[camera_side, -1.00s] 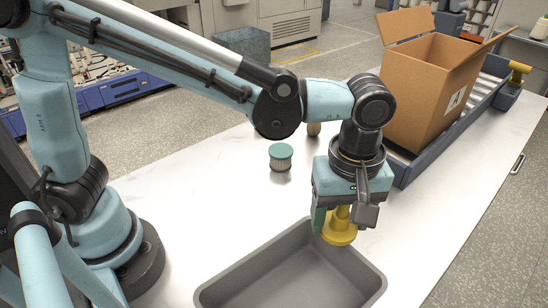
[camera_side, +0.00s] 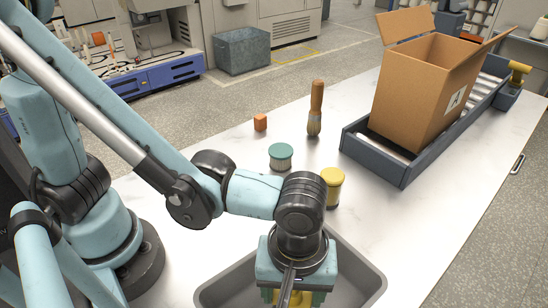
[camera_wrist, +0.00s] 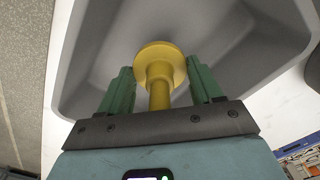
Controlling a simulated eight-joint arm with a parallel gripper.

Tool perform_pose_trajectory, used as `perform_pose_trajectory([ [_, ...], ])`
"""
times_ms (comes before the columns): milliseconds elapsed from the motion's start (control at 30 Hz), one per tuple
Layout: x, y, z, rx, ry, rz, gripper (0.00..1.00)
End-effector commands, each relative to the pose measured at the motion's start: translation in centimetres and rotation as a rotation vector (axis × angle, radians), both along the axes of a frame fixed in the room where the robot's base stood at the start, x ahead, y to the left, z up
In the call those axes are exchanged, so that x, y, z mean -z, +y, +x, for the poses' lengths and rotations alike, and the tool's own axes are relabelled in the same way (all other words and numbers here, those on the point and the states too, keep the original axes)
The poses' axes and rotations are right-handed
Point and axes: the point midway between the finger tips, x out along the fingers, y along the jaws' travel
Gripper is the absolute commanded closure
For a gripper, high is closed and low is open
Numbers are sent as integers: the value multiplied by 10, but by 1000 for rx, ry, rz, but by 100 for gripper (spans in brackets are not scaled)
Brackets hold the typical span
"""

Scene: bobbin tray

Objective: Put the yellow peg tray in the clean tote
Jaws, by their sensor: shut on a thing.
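The yellow peg tray (camera_wrist: 160,62), a round flange on a stem, is held between the green fingers of my gripper (camera_wrist: 160,82) in the wrist view. In the side view my gripper (camera_side: 290,290) is over the grey clean tote (camera_side: 365,272) at the bottom edge, and only bits of yellow (camera_side: 303,298) show below its body. In the wrist view the tote's grey inside (camera_wrist: 235,55) lies beyond the peg tray. The peg tray appears above the tote floor; I cannot tell the gap.
A yellow-lidded jar (camera_side: 332,182) stands just behind the tote. A green-lidded jar (camera_side: 281,157), a brush (camera_side: 315,115) and an orange block (camera_side: 260,122) stand farther back. A cardboard box (camera_side: 425,95) sits on a roller conveyor (camera_side: 385,160) at the right. The right front table is clear.

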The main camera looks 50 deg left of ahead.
Motion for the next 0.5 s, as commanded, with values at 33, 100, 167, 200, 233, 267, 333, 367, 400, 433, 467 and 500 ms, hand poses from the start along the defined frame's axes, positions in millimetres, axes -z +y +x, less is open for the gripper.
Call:
perform_pose_trajectory([
  [33, 6, 0, 0, 0, 0, 0, 71],
  [100, 15, 0, 0, 0, 0, 0, 71],
  [167, 21, 0, 1, 0, 0, 0, 71],
  [200, 25, 0, 0, 0, 0, 0, 71],
  [233, 27, 0, 0, 0, 0, 0, 71],
  [267, 28, 0, 0, 0, 0, 0, 71],
  [333, 30, 0, 0, 0, 0, 0, 71],
  [367, 31, 0, 0, 0, 0, 0, 71],
  [400, 31, 0, 0, 0, 0, 0, 71],
  [433, 31, 0, 0, 0, 0, 0, 71],
  [467, 31, 0, 0, 0, 0, 0, 71],
  [500, 31, 0, 0, 0, 0, 0, 71],
])
